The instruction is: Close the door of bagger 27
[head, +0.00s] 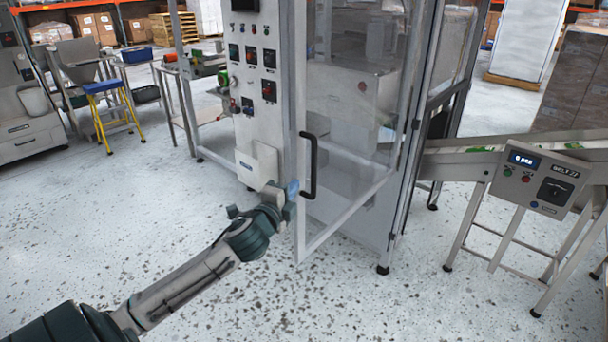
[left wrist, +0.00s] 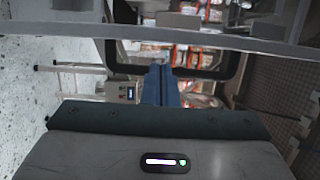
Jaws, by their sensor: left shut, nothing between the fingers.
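The bagger's tall clear door (head: 350,120) in its grey metal frame stands ajar, its free left edge swung out toward me. A black bar handle (head: 309,166) is fixed upright near that edge. My left gripper (head: 292,190) is just left of the handle at its lower part, shut and empty. In the left wrist view its blue fingers (left wrist: 160,85) are together and point at the dark handle (left wrist: 218,72), which frames their tips. I cannot tell whether they touch it. Part of the door frame (left wrist: 200,37) crosses that view. My right gripper is not in view.
The bagger's control panel (head: 254,70) is left of the door. A conveyor with a "BELT 27" box (head: 540,180) stands to the right. A blue and yellow step stool (head: 108,105) is at the left. The speckled floor before the door is clear.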

